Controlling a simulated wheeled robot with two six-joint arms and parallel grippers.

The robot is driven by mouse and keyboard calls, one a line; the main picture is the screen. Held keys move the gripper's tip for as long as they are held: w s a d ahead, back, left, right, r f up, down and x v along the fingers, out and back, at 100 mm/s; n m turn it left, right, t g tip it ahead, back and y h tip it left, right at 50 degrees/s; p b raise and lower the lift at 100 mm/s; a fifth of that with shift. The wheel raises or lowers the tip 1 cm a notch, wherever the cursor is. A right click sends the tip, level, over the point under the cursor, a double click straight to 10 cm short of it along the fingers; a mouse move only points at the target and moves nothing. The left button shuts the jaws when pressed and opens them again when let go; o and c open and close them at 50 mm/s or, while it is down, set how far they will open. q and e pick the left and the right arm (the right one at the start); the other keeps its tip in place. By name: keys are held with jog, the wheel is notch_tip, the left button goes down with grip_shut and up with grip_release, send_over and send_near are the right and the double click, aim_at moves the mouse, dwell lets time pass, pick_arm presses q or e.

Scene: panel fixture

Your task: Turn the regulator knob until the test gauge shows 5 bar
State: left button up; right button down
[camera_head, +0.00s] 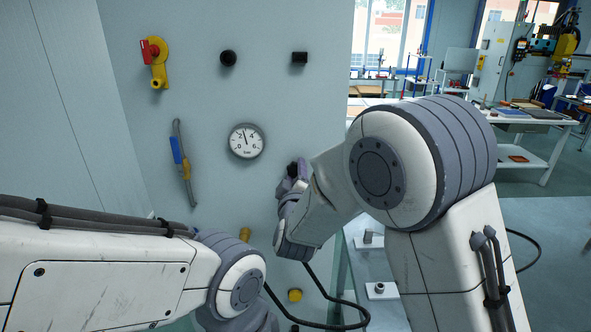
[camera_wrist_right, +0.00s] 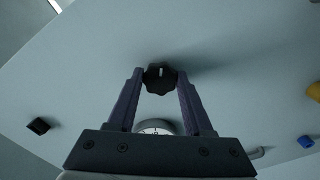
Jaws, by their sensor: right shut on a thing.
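The round white test gauge (camera_head: 246,141) is on the panel, with marks 0, 2, 4 and 6. Its needle points nearly straight up, between 2 and 4, at roughly 3. The black regulator knob (camera_wrist_right: 160,80) has a lobed rim and a small pale mark, and it sits between my right fingertips in the right wrist view. My right gripper (camera_head: 290,180) is at the panel, below and right of the gauge, and is shut on the knob. In the wrist view the gripper (camera_wrist_right: 160,77) has a finger on each side of it. My left arm comes in low; its gripper is hidden.
A red-and-yellow valve handle (camera_head: 156,62), a round black knob (camera_head: 228,58) and a square black part (camera_head: 300,58) are along the panel top. A yellow-and-blue lever (camera_head: 181,160) is left of the gauge. A yellow button (camera_head: 295,295) and a black hose (camera_head: 340,303) are low down.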

jog(key=shift+f+n, duration=0.15)
jog(key=shift+n, duration=0.55)
jog(key=shift+d, duration=0.1)
jog(key=shift+c, duration=2.1)
grip_release()
jog(key=shift+o, duration=0.6)
jog(key=s+b, duration=0.2)
jog(key=s, duration=0.8)
jog(key=shift+s+b, duration=0.25)
jog(key=shift+b, duration=0.05)
